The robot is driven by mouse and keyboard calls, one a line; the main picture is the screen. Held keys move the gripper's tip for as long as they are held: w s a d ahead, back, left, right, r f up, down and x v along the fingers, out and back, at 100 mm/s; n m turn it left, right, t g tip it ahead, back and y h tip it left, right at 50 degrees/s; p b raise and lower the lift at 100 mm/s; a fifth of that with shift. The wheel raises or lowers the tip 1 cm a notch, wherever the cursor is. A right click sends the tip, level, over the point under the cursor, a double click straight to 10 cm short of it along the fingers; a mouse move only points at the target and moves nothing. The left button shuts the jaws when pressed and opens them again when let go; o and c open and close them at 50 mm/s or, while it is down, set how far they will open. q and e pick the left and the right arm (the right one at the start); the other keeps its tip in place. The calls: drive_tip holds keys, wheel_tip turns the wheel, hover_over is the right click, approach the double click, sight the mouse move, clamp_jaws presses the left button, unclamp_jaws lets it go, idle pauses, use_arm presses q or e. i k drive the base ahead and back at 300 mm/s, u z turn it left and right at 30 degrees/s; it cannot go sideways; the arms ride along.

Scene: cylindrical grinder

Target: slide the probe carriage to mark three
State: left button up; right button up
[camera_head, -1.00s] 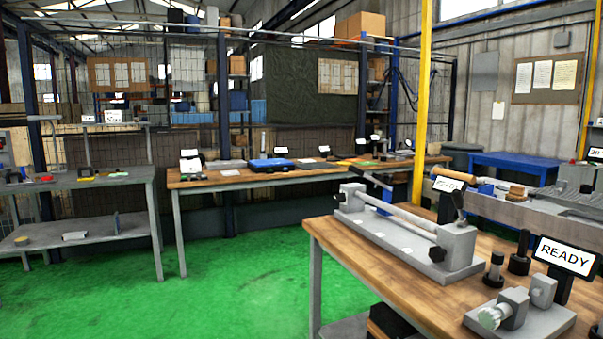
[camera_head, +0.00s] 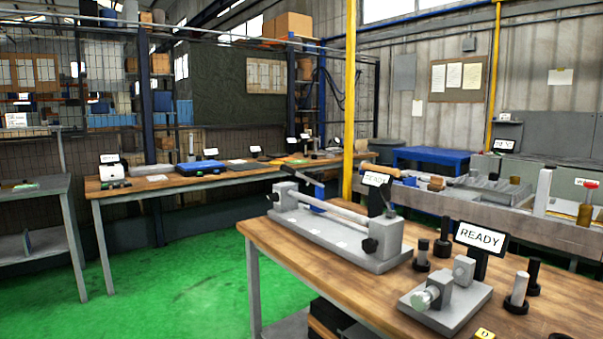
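No part that I can clearly tell as the probe carriage shows. A long grey fixture (camera_head: 320,238) stands on the near wooden bench, with a pale rod (camera_head: 333,207) running between two end blocks. Small white patches (camera_head: 342,244) lie on its base; any numbers on them are too small to read. A dark lever rises at its left end, and a black knob is on the right block. In front of it to the right is a smaller grey fixture (camera_head: 455,305) with a clear-ended cylinder, beside a READY sign (camera_head: 480,239). Neither of my grippers is in view.
The near wooden bench (camera_head: 275,238) has several dark and metal posts at its right. A longer wooden bench (camera_head: 140,190) with a blue case (camera_head: 199,167) runs along the mesh fence. A grey table (camera_head: 35,190) stands at left. Green floor (camera_head: 165,290) between them is clear.

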sight(319, 192)
drive_tip(key=z, duration=0.15)
drive_tip(key=k, duration=0.4)
drive_tip(key=u, duration=1.4)
drive_tip(key=i, duration=1.65)
drive_tip(key=z, duration=0.4)
drive_tip(key=i, duration=1.3)
drive_tip(key=z, duration=1.1)
